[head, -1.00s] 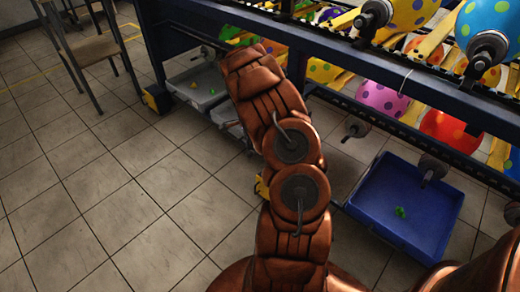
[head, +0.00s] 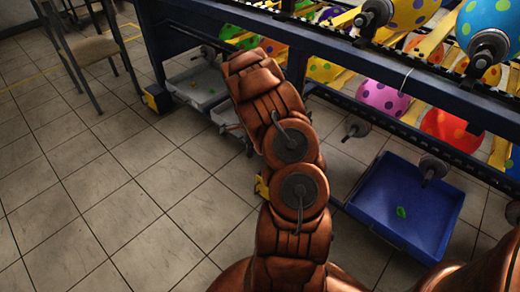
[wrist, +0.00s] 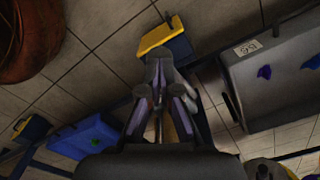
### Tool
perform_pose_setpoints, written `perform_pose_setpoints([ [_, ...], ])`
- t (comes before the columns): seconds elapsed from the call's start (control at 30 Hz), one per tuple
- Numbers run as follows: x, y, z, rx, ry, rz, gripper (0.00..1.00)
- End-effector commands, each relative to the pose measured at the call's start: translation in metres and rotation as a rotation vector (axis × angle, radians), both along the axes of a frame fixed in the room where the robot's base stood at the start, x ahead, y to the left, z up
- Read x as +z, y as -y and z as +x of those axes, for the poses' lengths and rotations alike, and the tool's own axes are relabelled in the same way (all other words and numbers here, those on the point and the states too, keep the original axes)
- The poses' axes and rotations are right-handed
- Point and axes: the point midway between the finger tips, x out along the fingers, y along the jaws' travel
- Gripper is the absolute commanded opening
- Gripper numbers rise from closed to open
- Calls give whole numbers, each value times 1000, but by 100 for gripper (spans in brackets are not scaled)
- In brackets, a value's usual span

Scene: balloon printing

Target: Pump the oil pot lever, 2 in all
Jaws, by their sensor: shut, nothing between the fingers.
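My gripper (wrist: 160,68) shows in the wrist view with its fingers closed together at the tips and nothing between them. It points toward a yellow and dark blue foot-like block (wrist: 166,37) of the machine on the tiled floor; I cannot tell whether they touch. In the head view my arm reaches forward to the machine's lower rail, and the gripper is hidden beyond the arm. I cannot make out the oil pot or its lever in either view.
The printing machine's dark blue frame (head: 330,60) carries spotted balloons. Below it are a blue tray (head: 385,223) holding a green scrap and a grey tray (head: 200,92). A chair (head: 95,47) stands at upper left. The tiled floor at left is clear.

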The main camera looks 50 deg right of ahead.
Motion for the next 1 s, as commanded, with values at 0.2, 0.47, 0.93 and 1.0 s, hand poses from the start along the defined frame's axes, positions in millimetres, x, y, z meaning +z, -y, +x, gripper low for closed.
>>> perform_pose_setpoints([
  [0.2, -10, 0, 0, 0, 0, 1, 0],
  [0.47, -20, 0, 0, 0, -1, 1, 0],
  [0.93, -40, 0, -1, 0, 0, 1, 0],
  [1.0, -43, 0, -1, 0, 0, 1, 0],
])
